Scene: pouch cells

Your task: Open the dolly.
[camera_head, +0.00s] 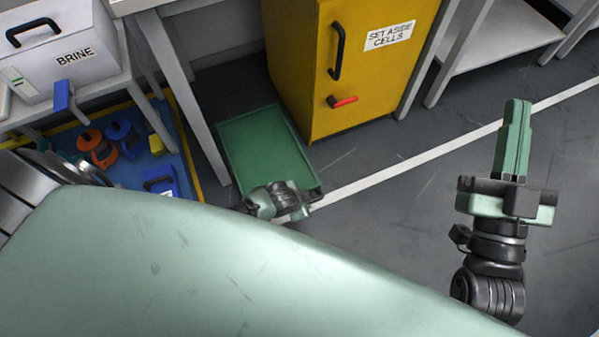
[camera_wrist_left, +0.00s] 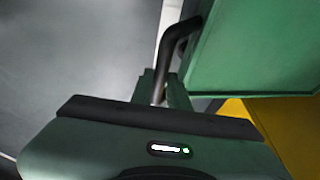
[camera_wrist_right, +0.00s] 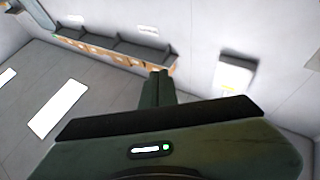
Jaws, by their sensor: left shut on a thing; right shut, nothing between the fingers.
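The dolly, a flat green tray-like thing with a raised rim (camera_head: 228,150), is on the floor in front of the yellow cabinet. Its green side (camera_wrist_left: 260,50) fills the upper right of the left wrist view. A black bent handle (camera_wrist_left: 175,45) runs from it. My left gripper (camera_wrist_left: 161,88) is shut on this handle; in the head view the left gripper (camera_head: 304,196) is at the dolly's near edge, its fingers mostly hidden. My right gripper (camera_head: 518,108) is shut and empty, raised over the floor on the right; its closed fingers (camera_wrist_right: 157,78) show in the right wrist view.
The yellow cabinet (camera_head: 290,60), labelled "SET ASIDE CELLS", has a black handle and a red lever. A white "BRINE" box (camera_head: 60,60) stands on a bench at left. Several orange and blue items lie on a blue mat (camera_head: 180,190) below. Floor (camera_head: 400,210) at centre right is clear.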

